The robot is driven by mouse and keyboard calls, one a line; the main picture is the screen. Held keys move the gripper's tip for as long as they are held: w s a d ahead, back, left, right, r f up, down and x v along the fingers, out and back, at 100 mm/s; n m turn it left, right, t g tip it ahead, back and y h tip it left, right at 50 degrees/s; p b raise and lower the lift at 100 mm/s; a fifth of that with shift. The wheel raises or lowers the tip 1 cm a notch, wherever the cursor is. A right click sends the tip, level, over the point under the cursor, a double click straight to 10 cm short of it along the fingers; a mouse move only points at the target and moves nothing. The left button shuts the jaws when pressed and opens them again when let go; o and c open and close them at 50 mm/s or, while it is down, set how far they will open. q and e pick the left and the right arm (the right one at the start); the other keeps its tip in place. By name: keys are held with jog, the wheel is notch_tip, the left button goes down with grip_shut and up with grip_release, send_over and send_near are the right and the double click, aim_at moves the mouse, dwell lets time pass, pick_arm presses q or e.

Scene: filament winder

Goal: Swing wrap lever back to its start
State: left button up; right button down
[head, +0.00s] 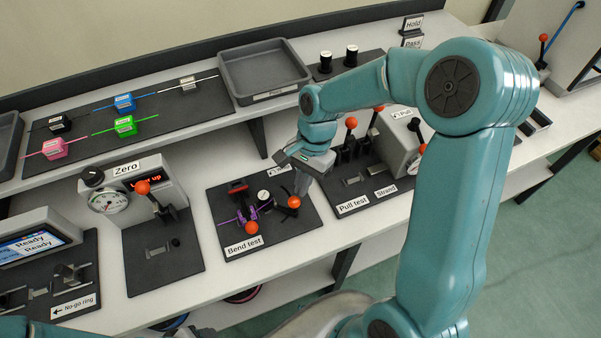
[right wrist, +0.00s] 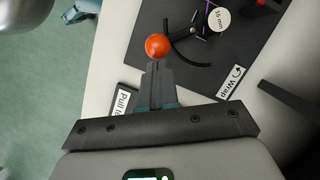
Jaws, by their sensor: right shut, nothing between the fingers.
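The wrap lever's orange ball knob (head: 294,202) is on the right side of the bend test station (head: 232,223). The knob also shows in the right wrist view (right wrist: 157,46), beside a curved dark slot. A "Wrap" label (right wrist: 231,82) with a curved arrow lies near it. My right gripper (head: 301,188) is shut and empty, just above and behind the knob. In the right wrist view its fingertips (right wrist: 158,66) are right at the knob's edge; I cannot tell if they touch. A purple strand (head: 243,217) lies in the fixture by a round "16 mm" piece (right wrist: 219,19). My left gripper is not in view.
The pull test station (head: 355,205) with orange-knobbed levers stands close to the right. The zero gauge station (head: 150,250) is to the left. A shelf with a grey tray (head: 263,72) and colored clips (head: 125,125) runs behind.

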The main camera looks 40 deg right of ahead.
jog(key=s+a+m, duration=0.1)
jog(key=s+a+m+t+b, duration=0.1)
jog(key=m, duration=0.1)
jog(key=shift+a+m, duration=0.1)
jog(key=shift+m, duration=0.2)
jog(key=shift+s+a, duration=0.2)
jog(key=shift+a, duration=0.25)
dwell(0.4)
send_near(298, 206)
jog(key=d+r, duration=0.4)
jog(key=shift+s+p, duration=0.3)
jog(key=shift+s, duration=0.15)
jog(key=shift+f, duration=0.1)
